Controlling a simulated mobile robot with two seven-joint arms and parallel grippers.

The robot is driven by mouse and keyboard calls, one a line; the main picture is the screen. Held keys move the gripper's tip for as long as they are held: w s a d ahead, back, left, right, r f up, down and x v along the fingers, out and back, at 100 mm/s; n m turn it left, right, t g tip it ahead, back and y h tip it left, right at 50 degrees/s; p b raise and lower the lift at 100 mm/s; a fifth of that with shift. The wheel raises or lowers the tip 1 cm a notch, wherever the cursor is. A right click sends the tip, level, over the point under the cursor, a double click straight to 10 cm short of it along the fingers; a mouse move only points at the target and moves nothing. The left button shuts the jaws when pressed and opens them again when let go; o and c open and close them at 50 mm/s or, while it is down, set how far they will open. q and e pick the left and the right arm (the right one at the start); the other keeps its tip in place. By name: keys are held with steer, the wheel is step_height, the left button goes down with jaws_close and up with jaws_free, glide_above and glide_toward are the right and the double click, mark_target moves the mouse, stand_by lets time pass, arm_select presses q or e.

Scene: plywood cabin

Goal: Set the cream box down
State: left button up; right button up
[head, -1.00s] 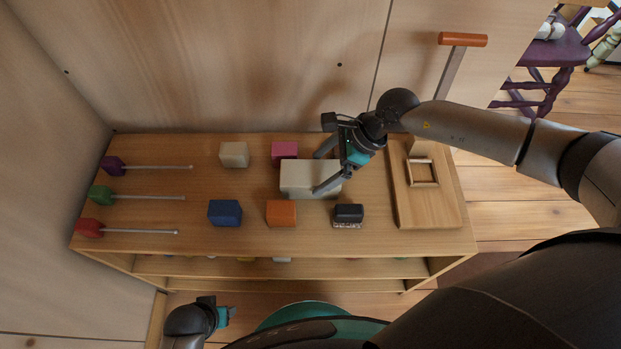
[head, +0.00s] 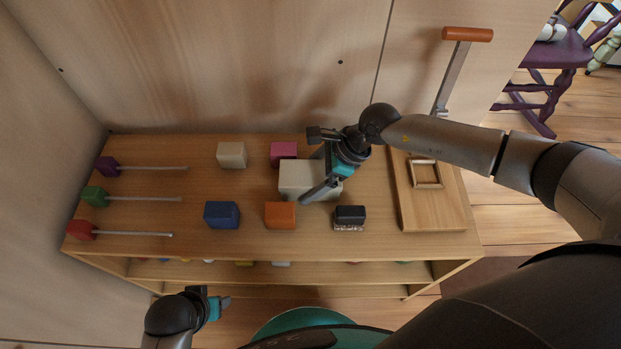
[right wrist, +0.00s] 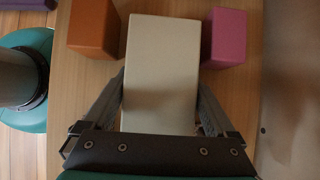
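The cream box (head: 296,178) is a large pale block on or just over the top of the low wooden shelf unit, between a pink block and an orange block. My right gripper (head: 313,176) has one finger on each long side of it. In the right wrist view the cream box (right wrist: 160,70) fills the space between the fingers (right wrist: 160,88), and both fingertips appear to touch its sides. Whether its underside touches the shelf top is hidden. My left gripper (head: 218,307) is low in front of the shelf, away from the box; its fingers are unclear.
Around the box are the pink block (head: 283,152), orange block (head: 280,215), dark block (head: 350,215), blue block (head: 222,214) and a smaller cream block (head: 232,155). A wooden board with a frame (head: 432,212) lies right. Rods with coloured ends lie left. A wall stands behind.

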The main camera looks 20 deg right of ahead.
steer(key=c, duration=1)
steer(key=shift+c, duration=1)
steer(key=shift+r, duration=0.15)
